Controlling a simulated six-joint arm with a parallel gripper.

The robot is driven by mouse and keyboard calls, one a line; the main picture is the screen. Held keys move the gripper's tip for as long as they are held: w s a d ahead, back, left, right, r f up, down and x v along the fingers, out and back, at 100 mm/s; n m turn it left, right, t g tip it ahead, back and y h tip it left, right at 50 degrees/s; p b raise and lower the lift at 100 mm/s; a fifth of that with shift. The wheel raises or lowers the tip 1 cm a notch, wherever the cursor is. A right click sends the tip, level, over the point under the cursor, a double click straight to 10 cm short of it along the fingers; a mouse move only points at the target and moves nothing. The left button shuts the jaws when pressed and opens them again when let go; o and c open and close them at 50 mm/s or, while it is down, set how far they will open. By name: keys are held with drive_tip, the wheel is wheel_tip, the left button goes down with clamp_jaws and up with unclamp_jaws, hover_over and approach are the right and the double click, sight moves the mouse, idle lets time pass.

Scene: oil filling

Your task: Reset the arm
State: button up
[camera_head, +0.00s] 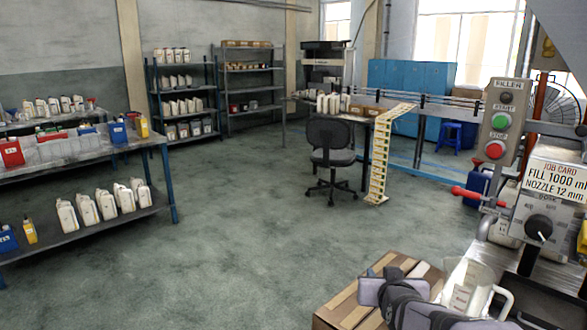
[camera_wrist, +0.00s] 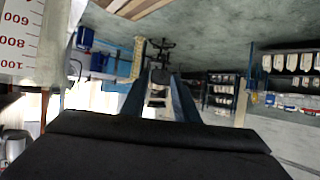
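The filler machine (camera_head: 545,200) with buttons and a red-handled lever stands right of the jug. An office chair (camera_head: 330,150), conveyor (camera_head: 430,107) and bottle shelves (camera_head: 80,150) are farther off. The middle floor is clear.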

drive_tip(key=s+a+g+p, duration=0.2)
drive_tip(key=s+g+p, duration=0.4)
drive_tip(key=s, duration=0.8)
drive_tip(key=s+a+f+n+g+y+p, duration=0.1)
drive_tip(key=s+a+g+p, duration=0.2)
drive_tip(key=s, duration=1.2)
drive_tip(key=g+p, duration=0.3)
drive_tip(key=p, duration=0.3)
drive_tip(key=shift+s+f+g+y, duration=0.2)
drive_tip(key=shift+g+y, duration=0.1)
drive_tip(key=shift+g, duration=0.1)
